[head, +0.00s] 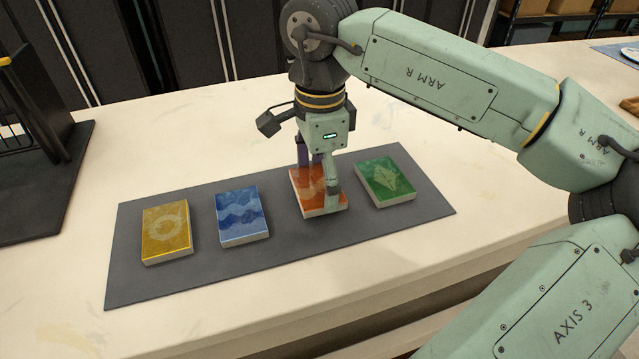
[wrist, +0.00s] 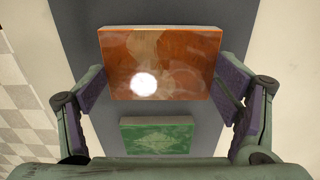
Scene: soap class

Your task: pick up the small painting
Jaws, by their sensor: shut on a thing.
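A small orange-red painting (head: 308,191) with a pale shape on its face is on the grey mat (head: 285,258). It fills the top middle of the wrist view (wrist: 145,66). My gripper (head: 318,180) is directly over it, pointing down. In the wrist view, my gripper's fingers (wrist: 163,90) are shut on the painting's left and right edges. Part of the painting is hidden behind a finger in the head view. I cannot tell whether it touches the mat or is slightly raised.
A green painting (head: 385,181) lies close to the right of my gripper. A blue painting (head: 242,215) and a yellow one (head: 166,231) lie to the left. A black rack (head: 40,150) stands at the far left. The pale counter is bare in front.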

